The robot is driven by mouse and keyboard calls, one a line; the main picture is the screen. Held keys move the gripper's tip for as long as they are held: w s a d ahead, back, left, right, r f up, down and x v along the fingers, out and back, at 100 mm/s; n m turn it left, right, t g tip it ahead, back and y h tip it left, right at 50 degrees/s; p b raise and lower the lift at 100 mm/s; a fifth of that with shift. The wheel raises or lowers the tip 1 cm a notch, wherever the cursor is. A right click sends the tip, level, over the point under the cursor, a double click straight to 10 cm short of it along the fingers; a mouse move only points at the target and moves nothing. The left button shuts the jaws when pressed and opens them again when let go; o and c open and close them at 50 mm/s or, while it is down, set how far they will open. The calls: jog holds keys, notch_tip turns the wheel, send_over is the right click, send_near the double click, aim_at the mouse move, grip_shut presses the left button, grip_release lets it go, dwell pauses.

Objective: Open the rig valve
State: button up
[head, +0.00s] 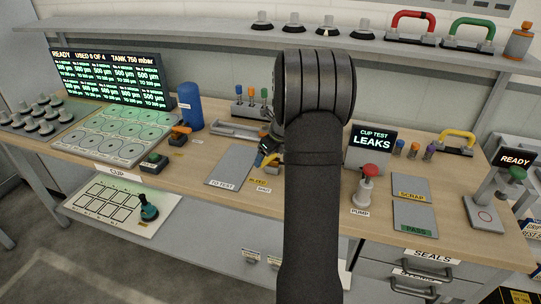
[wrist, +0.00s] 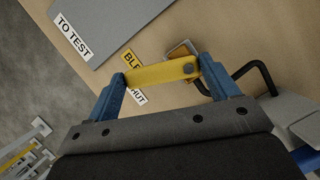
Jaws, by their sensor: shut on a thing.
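The yellow valve lever (wrist: 158,74) lies between the two blue fingers of my gripper (wrist: 162,72) in the wrist view. The fingers are shut on it, one at each end. The lever's right end has a dark pivot bolt beside a small orange-brown block (wrist: 182,50). A yellow label (wrist: 131,61), partly covered, reads "BLE", and a white label (wrist: 136,99), partly covered, ends in "HUT". In the head view my gripper (head: 264,159) is low at the bench, just behind these labels, and my arm partly hides the valve.
A grey "TO TEST" plate (head: 231,166) lies left of the valve. A black bent pipe (wrist: 254,76) rises close to my right finger. The red-topped pump (head: 366,187) and the "LEAKS" display (head: 369,148) stand to the right. A blue cylinder (head: 190,106) stands at the back left.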

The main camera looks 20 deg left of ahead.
jog(key=m, duration=0.1)
jog(key=a+m+t, duration=0.1)
jog(key=m, duration=0.1)
jog(key=shift+w+m+h, duration=0.15)
jog(key=shift+m+h, duration=0.15)
jog(key=shift+h, duration=0.1)
jog(key=shift+w+a+m+t+h, duration=0.2)
jog(key=shift+m+t+h, duration=0.1)
jog(key=shift+m, duration=0.6)
jog(key=shift+w+a+m+t+h, duration=0.1)
jog(key=shift+w+m+t+h, duration=0.15)
jog(key=shift+m, duration=0.65)
jog(key=shift+s, duration=0.1)
jog(key=o, duration=1.3)
jog(key=shift+o, duration=0.2)
jog(key=v, duration=1.7)
jog(key=shift+r, duration=0.2)
